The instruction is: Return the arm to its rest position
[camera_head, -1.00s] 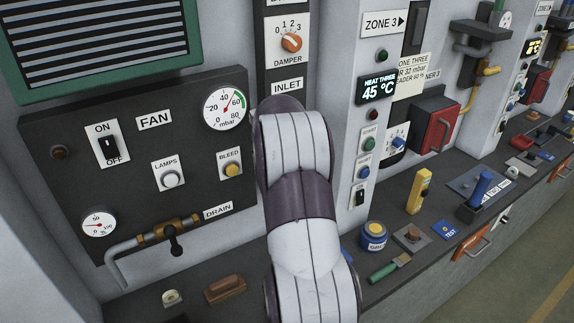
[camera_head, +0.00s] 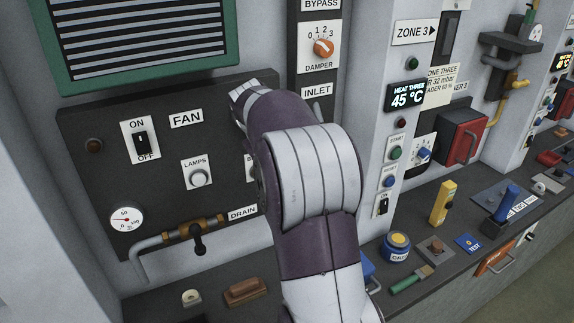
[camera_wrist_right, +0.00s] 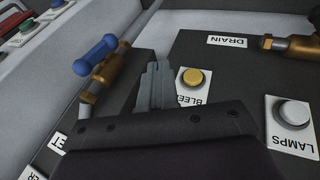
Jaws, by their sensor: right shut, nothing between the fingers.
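My right arm (camera_head: 315,180), white and purple, rises through the middle of the head view in front of the dark fan panel (camera_head: 85,180). My left gripper is in neither view.
A brass drain pipe (camera_head: 180,232) juts from the panel's lower part. A blue-handled valve (camera_wrist_right: 95,55) lies left of the fingers in the wrist view. The counter below holds a brown block (camera_head: 245,291), a blue tin (camera_head: 396,247) and a yellow tool (camera_head: 443,203).

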